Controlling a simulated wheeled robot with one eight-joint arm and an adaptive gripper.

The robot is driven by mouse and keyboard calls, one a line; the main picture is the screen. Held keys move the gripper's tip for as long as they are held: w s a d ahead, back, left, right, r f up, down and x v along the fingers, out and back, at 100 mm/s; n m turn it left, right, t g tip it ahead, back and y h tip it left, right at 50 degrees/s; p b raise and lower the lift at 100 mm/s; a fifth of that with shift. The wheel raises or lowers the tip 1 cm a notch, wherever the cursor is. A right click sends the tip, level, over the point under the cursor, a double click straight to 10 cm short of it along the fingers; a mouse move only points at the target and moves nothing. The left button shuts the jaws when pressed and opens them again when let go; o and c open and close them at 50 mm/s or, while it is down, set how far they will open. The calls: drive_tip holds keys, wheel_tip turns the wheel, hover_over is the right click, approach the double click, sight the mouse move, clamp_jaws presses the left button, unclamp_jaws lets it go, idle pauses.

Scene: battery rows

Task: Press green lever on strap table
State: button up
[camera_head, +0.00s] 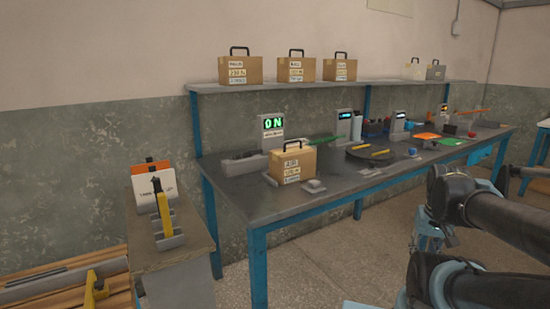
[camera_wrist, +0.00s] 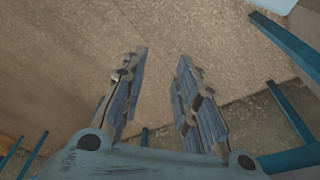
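My gripper (camera_wrist: 162,58) is open and empty in the wrist view, its two fingers apart over bare floor. A small side table (camera_head: 200,243) stands at the left, with a yellow and black lever-like piece (camera_head: 163,214) on a grey base. I cannot make out a clearly green lever on it. A thin green piece (camera_head: 324,140) lies on the long workbench (camera_head: 222,187); I cannot tell whether it is a lever.
More cases (camera_head: 240,70) stand on the shelf (camera_head: 215,88). A wooden pallet (camera_head: 115,287) lies at lower left.

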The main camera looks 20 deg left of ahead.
drive_tip(key=shift+s+r, duration=0.1)
drive_tip(key=c, duration=0.4)
drive_tip(key=shift+a+r, duration=0.15)
drive_tip(key=shift+r, duration=0.7)
clamp_jaws()
drive_tip(key=w+a+r+n+y, duration=0.15)
drive_tip(key=w+a+r, duration=0.35)
drive_tip(key=w+r, duration=0.55)
drive_tip(key=w+a+r+n, duration=0.3)
drive_tip(key=w+a+r, duration=0.1)
drive_tip(key=w+r, duration=0.65)
drive_tip(key=w+a+r+n+y, duration=0.1)
drive_tip(key=w+a+r+n, duration=0.1)
drive_tip(key=w+a+r, duration=0.5)
drive_tip(key=w+a+r+n+y, duration=0.1)
drive_tip(key=w+a+r+n, duration=0.2)
drive_tip(key=w+a+r, duration=0.4)
drive_tip(key=w+a, duration=0.4)
drive_tip(key=w, duration=0.2)
drive_tip(key=shift+a+r+t, duration=0.3)
drive_tip(key=shift+a+t, duration=0.05)
drive_tip(key=shift+t, duration=0.05)
drive_tip(key=shift+w, duration=0.1)
